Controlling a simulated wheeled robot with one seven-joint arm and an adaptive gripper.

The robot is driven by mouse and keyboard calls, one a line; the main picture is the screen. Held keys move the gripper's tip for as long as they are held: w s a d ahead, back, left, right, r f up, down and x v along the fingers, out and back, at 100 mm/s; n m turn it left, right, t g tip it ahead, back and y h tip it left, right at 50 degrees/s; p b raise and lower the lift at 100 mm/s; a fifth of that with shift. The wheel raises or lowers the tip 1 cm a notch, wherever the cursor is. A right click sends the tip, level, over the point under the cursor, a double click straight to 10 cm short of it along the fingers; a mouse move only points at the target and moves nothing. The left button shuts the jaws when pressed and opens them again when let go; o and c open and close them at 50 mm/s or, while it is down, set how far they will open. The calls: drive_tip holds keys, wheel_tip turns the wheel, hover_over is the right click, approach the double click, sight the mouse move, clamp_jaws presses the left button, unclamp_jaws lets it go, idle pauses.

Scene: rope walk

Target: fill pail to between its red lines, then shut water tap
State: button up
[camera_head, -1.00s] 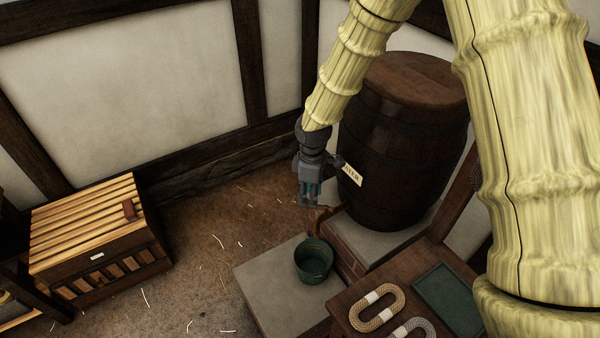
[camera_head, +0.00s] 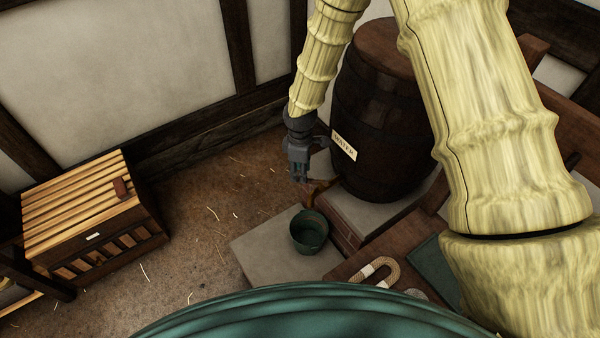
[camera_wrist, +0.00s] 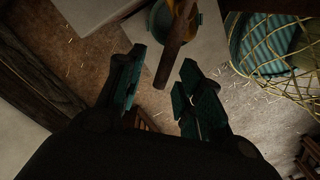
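The green pail (camera_head: 310,240) stands upright on a pale slab below the barrel. Its red lines and water level cannot be made out. The dark barrel (camera_head: 390,120) carries a WATER label (camera_head: 344,145). Its wooden tap (camera_head: 320,187) sticks out low at the front, above and beside the pail. My gripper (camera_head: 298,178) is just left of the tap. In the wrist view my gripper (camera_wrist: 162,90) has its two fingers apart, with nothing held. A wooden bar (camera_wrist: 177,50), seemingly the tap, points between them, in front of the pail (camera_wrist: 158,22). Whether water runs cannot be told.
A slatted wooden chest (camera_head: 85,215) stands at the left. A wooden bench (camera_head: 350,268) with a rope coil (camera_head: 378,270) and a green tray (camera_head: 435,270) is at the lower right. The straw-strewn floor (camera_head: 210,205) between chest and slab is clear.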

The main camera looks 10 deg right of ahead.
drive_tip(key=shift+s+f, duration=0.1)
drive_tip(key=shift+f, duration=0.2)
drive_tip(key=shift+s+f, duration=0.25)
drive_tip(key=shift+s, duration=0.25)
drive_tip(key=shift+w+f, duration=0.4)
drive_tip(key=shift+f, duration=0.2)
drive_tip(key=shift+s+r, duration=0.2)
clamp_jaws()
